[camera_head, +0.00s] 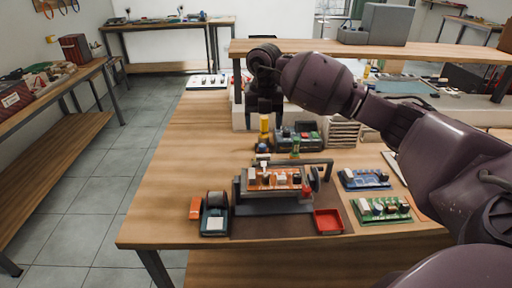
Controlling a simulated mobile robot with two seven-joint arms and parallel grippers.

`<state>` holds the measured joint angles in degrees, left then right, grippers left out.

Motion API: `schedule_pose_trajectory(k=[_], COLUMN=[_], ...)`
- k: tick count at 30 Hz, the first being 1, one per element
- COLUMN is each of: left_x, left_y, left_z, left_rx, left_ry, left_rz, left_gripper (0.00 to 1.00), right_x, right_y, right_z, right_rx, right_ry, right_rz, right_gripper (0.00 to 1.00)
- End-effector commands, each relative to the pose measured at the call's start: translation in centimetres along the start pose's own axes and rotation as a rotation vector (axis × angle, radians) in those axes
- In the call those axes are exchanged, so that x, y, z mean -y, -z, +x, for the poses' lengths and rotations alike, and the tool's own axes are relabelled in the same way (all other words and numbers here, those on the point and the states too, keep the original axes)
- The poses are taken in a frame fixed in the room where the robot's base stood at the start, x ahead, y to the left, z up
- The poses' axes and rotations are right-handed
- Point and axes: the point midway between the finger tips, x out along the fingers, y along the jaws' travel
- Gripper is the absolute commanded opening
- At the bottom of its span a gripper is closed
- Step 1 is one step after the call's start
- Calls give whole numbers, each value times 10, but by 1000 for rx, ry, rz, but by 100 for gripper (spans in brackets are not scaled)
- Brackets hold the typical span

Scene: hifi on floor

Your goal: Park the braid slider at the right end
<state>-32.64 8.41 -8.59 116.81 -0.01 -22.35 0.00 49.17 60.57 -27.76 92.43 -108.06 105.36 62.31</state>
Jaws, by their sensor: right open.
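An orange circuit board (273,179) sits in a dark holder (262,208) in the middle of the near bench. A thin dark bar (312,163) runs behind it, with a small pale piece (262,158) toward its left part. I cannot tell for sure which part is the braid slider. My right gripper (264,122) is open and points down behind the holder, farther from the camera. A yellow upright cylinder (264,130) shows between its fingers in the picture; I see no clear contact. My left gripper is out of view.
A dark tape-dispenser-like item (214,214) stands left of the holder. A red tray (328,221), a green board (381,209) and a blue board (364,179) lie to the right. A raised shelf (420,52) spans the back. The bench's left side (180,180) is clear.

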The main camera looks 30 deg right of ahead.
Motion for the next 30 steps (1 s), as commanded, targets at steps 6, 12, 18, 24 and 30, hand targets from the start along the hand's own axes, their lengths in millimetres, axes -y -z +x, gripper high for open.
schedule_pose_trajectory(k=[6,12,18,24,30], left_x=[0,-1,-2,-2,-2], left_y=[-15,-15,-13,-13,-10], left_z=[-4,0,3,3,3], left_rx=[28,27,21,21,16], left_ry=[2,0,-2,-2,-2], left_rz=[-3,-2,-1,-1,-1], left_gripper=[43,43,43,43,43], right_x=[0,0,-1,0,0], right_y=[1,1,1,0,0], right_z=[29,64,91,104,106], right_rx=[-5,-6,-5,-3,-1], right_ry=[0,-1,-2,-2,-2], right_rz=[0,-1,-1,-1,-2], right_gripper=[72,72,72,72,72])
